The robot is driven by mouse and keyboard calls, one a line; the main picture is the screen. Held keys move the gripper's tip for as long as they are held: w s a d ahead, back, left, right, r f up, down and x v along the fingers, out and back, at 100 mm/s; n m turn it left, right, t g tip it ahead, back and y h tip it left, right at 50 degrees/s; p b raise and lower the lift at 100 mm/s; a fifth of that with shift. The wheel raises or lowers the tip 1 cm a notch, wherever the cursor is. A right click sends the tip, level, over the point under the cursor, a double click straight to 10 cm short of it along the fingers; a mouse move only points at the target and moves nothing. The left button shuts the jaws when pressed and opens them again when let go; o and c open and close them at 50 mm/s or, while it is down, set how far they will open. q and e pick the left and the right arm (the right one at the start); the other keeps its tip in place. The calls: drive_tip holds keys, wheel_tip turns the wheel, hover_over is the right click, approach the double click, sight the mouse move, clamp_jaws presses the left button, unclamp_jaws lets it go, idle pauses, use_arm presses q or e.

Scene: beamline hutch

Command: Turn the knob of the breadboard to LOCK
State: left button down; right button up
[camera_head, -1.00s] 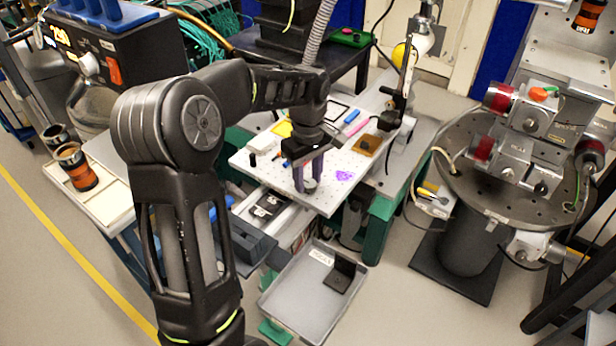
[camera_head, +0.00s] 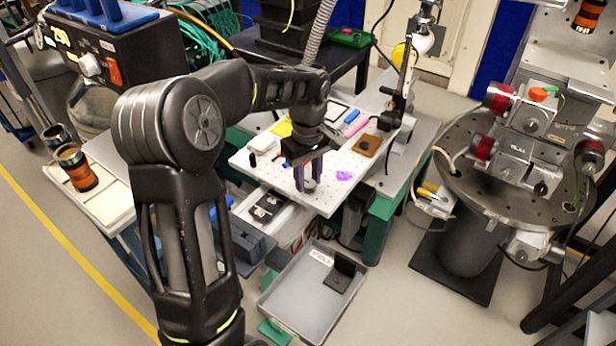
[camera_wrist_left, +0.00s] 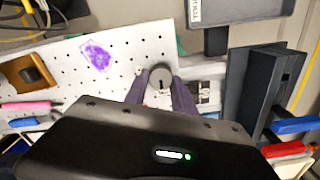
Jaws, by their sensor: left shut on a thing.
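The breadboard is a white perforated plate (camera_head: 330,204) near the middle of the head view; it fills the upper left of the left wrist view (camera_wrist_left: 132,48). Its knob is a small round grey piece (camera_wrist_left: 160,76) near the board's edge, with a dark mark on its face. My left gripper (camera_head: 309,182) points down at the board, its two purple-grey fingers closed on opposite sides of the knob. In the wrist view the fingertips (camera_wrist_left: 160,86) flank the knob. LOCK lettering is not readable. My right gripper is not in view.
A purple patch (camera_head: 344,176), a brown block (camera_head: 367,145) and a pink bar (camera_head: 357,127) are on the board. A grey tray (camera_head: 300,305) with a black bracket lies below. A round metal table (camera_head: 470,205) with instruments stands at right.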

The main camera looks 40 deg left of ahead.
use_arm(q)
drive_tip(key=m, duration=0.4)
drive_tip(key=shift+w+r+m+p, duration=0.1)
drive_tip(key=shift+w+m+p, duration=0.05)
drive_tip(key=shift+m+p, duration=0.2)
drive_tip(key=m, duration=0.4)
drive_tip(key=shift+d+p, duration=0.1)
drive_tip(key=shift+p, duration=0.2)
drive_tip(key=m, duration=0.5)
drive_tip(key=shift+w+d, duration=0.1)
drive_tip(key=shift+d+m+p, duration=0.1)
drive_tip(key=shift+m+p, duration=0.35)
drive_tip(key=shift+m, duration=1.3)
drive_tip(key=c, duration=1)
unclamp_jaws()
drive_tip(key=shift+c, duration=0.2)
